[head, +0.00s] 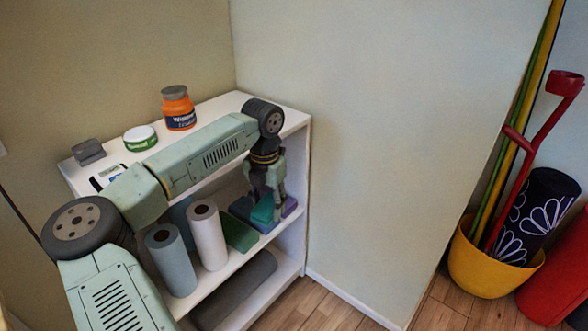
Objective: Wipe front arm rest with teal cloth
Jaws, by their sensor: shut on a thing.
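My gripper (267,201) points down at the right end of the white shelf unit's middle shelf. It is shut on the teal cloth (263,209), which shows as a small folded piece between the fingertips. The cloth is just above or touching a blue and purple stack (289,206); I cannot tell which. The fingers partly hide the cloth and the stack. No front arm rest can be made out in this view.
A grey-blue roll (170,260), white roll (207,235) and green block (239,234) share the middle shelf. A yellow bucket (485,265) holds a red crutch.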

